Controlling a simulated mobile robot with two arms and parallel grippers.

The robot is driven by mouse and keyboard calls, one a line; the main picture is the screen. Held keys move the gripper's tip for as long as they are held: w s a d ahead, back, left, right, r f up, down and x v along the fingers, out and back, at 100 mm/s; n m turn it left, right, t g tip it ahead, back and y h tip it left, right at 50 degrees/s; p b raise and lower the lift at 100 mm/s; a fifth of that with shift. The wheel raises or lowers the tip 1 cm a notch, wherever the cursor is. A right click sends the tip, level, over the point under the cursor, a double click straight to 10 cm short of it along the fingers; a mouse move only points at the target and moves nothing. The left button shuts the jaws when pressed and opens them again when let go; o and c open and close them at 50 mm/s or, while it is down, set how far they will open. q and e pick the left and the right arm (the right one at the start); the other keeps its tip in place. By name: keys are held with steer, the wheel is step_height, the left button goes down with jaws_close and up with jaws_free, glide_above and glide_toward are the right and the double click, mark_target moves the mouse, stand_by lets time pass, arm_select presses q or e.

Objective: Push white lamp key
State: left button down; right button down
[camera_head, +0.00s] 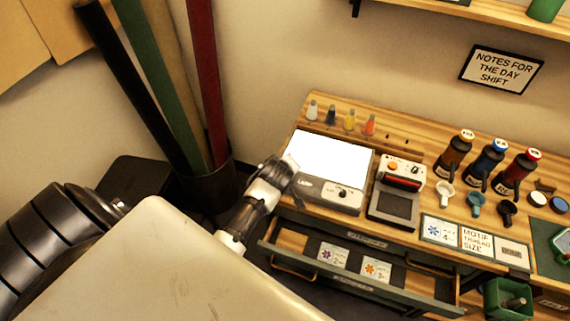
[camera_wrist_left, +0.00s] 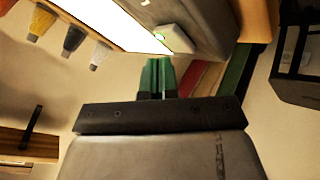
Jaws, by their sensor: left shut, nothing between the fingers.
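The light box has a bright, glowing white panel (camera_head: 330,158) and a grey front strip marked LAMP (camera_head: 306,184) with a dark knob (camera_head: 342,193). In the left wrist view, a pale key (camera_wrist_left: 178,40) with a small green light sits beside the glowing panel, on the grey body. My left gripper (camera_head: 290,163) is at the left end of the light box, shut and empty. In the left wrist view its green fingertips (camera_wrist_left: 157,62) are side by side, close to the key; I cannot tell whether they touch it. My right gripper is not in view.
An open drawer (camera_head: 445,306) with cards juts out below the tabletop. A red-and-white device (camera_head: 402,172) stands right of the light box, with several bottles farther right. Small cones (camera_head: 349,121) line the back. A bin (camera_head: 206,190) with tall rolls stands left of the table.

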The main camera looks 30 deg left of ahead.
arm_select(q)
steer(key=shift+f, duration=0.6)
stand_by(0.7)
steer(key=shift+r, duration=0.15)
steer(key=shift+r+p, duration=0.75)
steer(key=shift+r, duration=0.05)
step_height(320, 180, up, 6)
steer(key=p, duration=0.6)
